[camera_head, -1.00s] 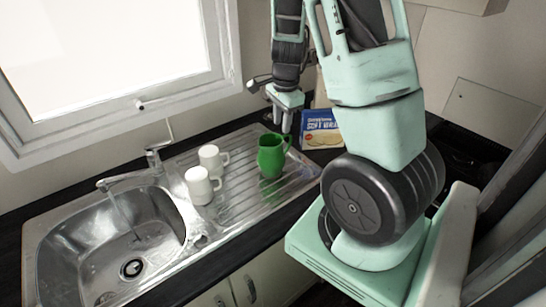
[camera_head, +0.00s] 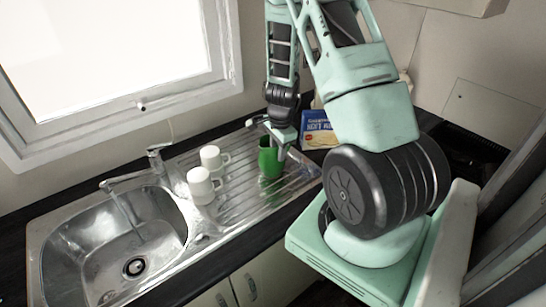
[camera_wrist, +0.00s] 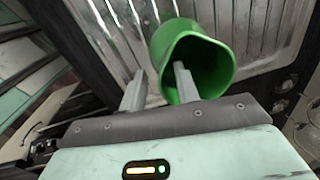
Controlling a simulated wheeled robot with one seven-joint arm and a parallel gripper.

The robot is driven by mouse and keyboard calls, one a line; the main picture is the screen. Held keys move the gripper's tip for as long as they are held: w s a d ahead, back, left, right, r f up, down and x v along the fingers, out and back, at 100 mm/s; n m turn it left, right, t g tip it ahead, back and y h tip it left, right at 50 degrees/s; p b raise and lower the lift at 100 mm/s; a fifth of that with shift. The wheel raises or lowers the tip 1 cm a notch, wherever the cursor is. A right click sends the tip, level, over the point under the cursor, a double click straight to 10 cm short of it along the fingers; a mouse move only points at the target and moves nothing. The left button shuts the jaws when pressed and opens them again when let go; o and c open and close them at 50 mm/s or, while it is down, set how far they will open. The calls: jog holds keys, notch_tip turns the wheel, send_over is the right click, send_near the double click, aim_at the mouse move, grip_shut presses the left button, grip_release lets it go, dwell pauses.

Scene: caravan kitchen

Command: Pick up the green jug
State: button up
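The green jug (camera_head: 269,163) stands upright on the ribbed metal drainer (camera_head: 233,193), partly covered by my gripper in the head view. My gripper (camera_head: 274,144) is pointed down at the jug's top. In the wrist view the jug (camera_wrist: 221,58) shows its open mouth. My gripper (camera_wrist: 160,74) is open there, one finger left of the jug and the other over or inside its mouth; I cannot tell which. Nothing is clearly held. The jug's handle is not clearly seen.
Two white mugs (camera_head: 201,185) (camera_head: 211,158) stand on the drainer left of the jug. A blue and yellow box (camera_head: 319,130) is behind it to the right. The sink basin (camera_head: 110,250) and tap (camera_head: 130,180) are at the left. The drainer's front part is clear.

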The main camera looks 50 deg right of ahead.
grip_shut()
dwell(1.4)
